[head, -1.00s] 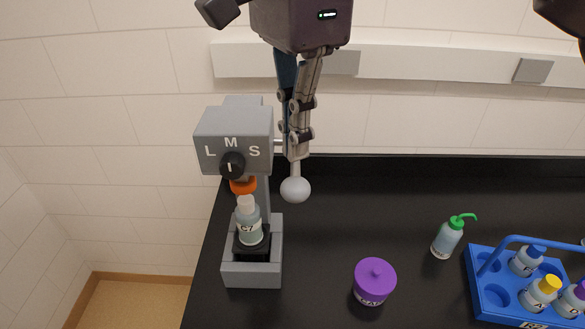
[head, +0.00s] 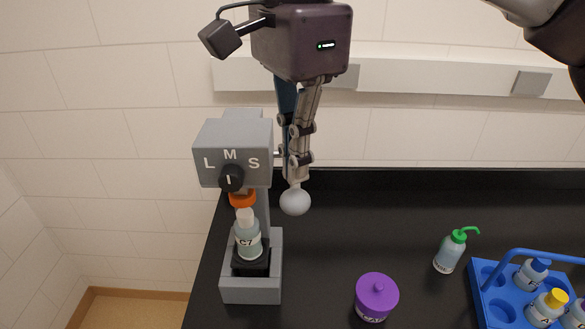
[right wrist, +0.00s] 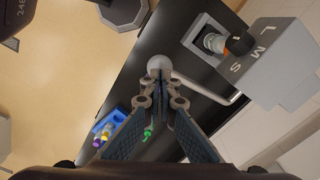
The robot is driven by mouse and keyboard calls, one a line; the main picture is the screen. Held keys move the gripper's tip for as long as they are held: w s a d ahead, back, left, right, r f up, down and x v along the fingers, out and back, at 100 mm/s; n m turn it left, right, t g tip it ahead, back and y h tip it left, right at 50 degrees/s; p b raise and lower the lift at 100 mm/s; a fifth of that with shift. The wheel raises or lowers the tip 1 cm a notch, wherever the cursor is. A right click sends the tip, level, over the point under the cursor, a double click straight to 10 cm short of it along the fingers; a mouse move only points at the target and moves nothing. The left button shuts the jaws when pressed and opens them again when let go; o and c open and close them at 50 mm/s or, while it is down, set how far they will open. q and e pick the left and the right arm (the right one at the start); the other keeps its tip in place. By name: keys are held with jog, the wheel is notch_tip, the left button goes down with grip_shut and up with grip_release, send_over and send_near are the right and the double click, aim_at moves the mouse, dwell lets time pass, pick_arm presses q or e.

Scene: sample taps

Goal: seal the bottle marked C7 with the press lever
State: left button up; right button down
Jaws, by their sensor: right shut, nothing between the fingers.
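The press (head: 235,150) is grey, with a dial whose black knob (head: 232,178) sits below the letter M. The bottle marked C7 (head: 248,240) stands upright on the black seat of the press, its white top under the orange press head (head: 242,198). The press lever ends in a pale ball (head: 295,201) right of the press; the ball (right wrist: 159,64) and lever rod (right wrist: 205,88) show in the right wrist view. My right gripper (head: 295,181) is shut and empty, its fingertips just above the ball. I cannot tell if they touch it. My left gripper is not in view.
A purple-lidded jar (head: 376,296) stands on the black bench (head: 330,260) right of the press. A green-topped wash bottle (head: 450,252) and a blue rack (head: 487,272) with several bottles are farther right. The bench's left edge is close beside the press.

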aim_at(295, 192)
dwell(0.5)
jog(key=shift+s+f+b, duration=0.15)
jog(key=shift+f+b, duration=1.45)
jog(key=shift+f, duration=0.55)
jog(key=shift+f+b, duration=1.05)
jog(key=shift+f, duration=0.55)
notch_tip(295, 192, down, 4)
jog(key=b, duration=0.3)
jog(key=shift+f, duration=0.1)
notch_tip(295, 192, up, 14)
jog(key=p, duration=1.1)
jog(key=shift+f+p, duration=0.15)
jog(key=shift+p, duration=0.25)
jog(key=shift+r+p, duration=0.8)
jog(key=shift+r, duration=0.45)
